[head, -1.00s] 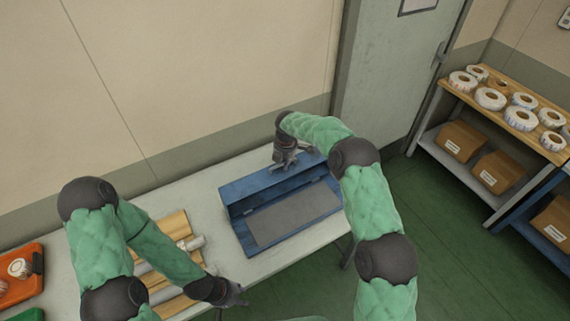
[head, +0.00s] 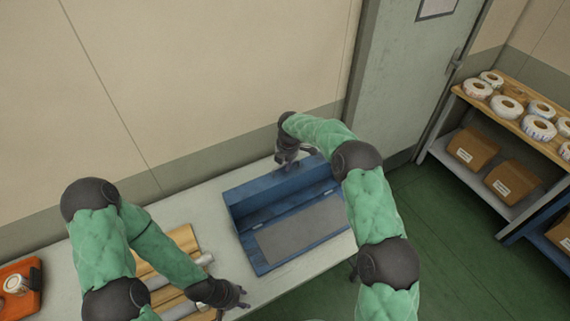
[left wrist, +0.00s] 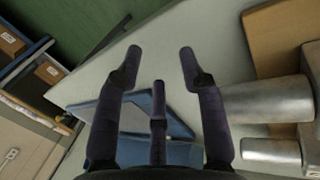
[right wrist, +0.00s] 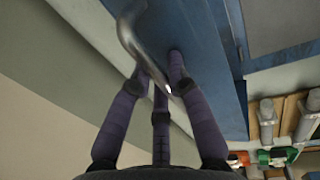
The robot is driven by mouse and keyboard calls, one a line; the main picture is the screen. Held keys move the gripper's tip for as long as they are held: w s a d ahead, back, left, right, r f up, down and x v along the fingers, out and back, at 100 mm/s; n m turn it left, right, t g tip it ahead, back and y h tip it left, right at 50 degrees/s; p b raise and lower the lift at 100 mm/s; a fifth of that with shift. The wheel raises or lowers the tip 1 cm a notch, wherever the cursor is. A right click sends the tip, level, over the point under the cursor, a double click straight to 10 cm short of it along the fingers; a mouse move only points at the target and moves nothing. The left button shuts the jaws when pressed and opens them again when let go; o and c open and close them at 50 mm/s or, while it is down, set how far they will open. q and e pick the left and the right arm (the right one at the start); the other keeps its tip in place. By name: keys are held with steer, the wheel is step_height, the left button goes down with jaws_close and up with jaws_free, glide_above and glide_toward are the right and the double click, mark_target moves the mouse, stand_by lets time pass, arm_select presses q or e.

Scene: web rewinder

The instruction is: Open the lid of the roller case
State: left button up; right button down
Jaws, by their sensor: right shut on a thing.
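The blue roller case (head: 252,249) stands on the table in the head view, with its grey inner floor showing. Its blue lid (head: 262,201) stands raised along the back side, and the case is open toward the front. My right gripper (head: 290,163) is at the lid's upper edge. In the right wrist view its fingers (right wrist: 160,78) are shut on a curved metal handle (right wrist: 146,48) on the blue lid (right wrist: 205,40). My left gripper (head: 238,302) is open and empty, left of the case near the table's front. Its spread fingers show in the left wrist view (left wrist: 160,65).
Metal rollers on wooden supports (head: 186,238) lie left of the case, partly behind my left arm. An orange tray (head: 30,296) is at the far left. A shelf (head: 490,195) with tape rolls and cartons stands at right. The wall is close behind the table.

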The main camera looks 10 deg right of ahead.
steer(key=shift+s+f, duration=0.1)
steer(key=shift+f, duration=0.05)
steer(key=c, duration=1.2)
jaws_free()
steer(key=r, duration=0.4)
steer(key=s+r, duration=0.1)
steer(key=r, duration=0.7)
steer(key=shift+s+d, duration=0.25)
steer(key=shift+d, duration=0.05)
